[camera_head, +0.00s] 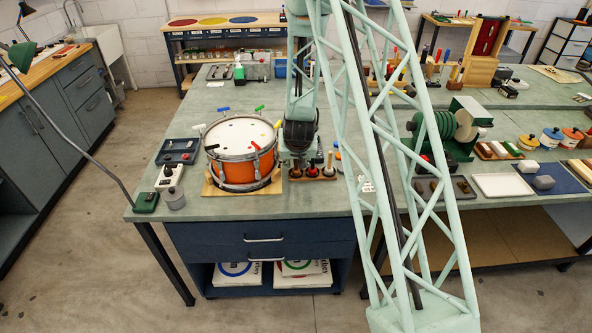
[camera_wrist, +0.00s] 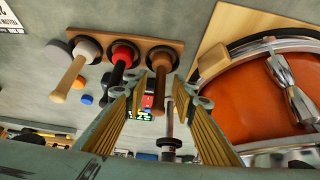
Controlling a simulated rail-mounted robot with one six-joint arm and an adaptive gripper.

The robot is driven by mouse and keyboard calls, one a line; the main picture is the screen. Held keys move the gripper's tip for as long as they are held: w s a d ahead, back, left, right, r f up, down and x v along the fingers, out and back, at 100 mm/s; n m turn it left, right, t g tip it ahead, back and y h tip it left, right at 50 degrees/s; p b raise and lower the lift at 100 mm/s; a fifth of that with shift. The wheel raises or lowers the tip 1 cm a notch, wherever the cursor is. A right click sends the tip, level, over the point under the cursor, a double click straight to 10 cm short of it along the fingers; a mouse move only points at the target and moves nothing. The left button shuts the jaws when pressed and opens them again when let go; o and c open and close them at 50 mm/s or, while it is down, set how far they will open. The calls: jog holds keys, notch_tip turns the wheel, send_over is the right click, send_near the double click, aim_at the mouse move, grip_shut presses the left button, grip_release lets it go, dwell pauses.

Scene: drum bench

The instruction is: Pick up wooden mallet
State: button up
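A small wooden rack (camera_wrist: 188,47) holds three mallets in a row. The brown wooden mallet (camera_wrist: 160,62) is at the drum end, with its handle pointing toward my gripper. Beside it are a red-headed mallet with a dark handle (camera_wrist: 124,58) and a pale-headed mallet with a light handle (camera_wrist: 75,70). My gripper (camera_wrist: 165,100) is open, its ribbed fingers apart, with the brown handle's end showing near the gap between them. Contact cannot be told. In the head view the rack (camera_head: 322,178) stands right of the drum, below my gripper (camera_head: 299,157).
An orange drum (camera_head: 238,174) with a chrome rim stands close beside the rack; its lug and rim (camera_wrist: 290,90) are near my right finger. A blue tray (camera_head: 177,151) and a white box (camera_head: 168,176) lie left of it. A green machine (camera_head: 440,135) stands farther right.

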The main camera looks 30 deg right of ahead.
jog(key=shift+c, duration=0.2)
grip_shut()
jog(key=shift+r, duration=0.2)
jog(key=shift+r, duration=1.6)
jog(key=s+a, duration=0.3)
jog(key=s, duration=0.4)
jog(key=s+a+r+b, duration=0.1)
jog(key=s+a, duration=0.2)
jog(key=s, duration=0.4)
jog(key=shift+s+a+r, duration=0.25)
jog(key=shift+a, duration=0.05)
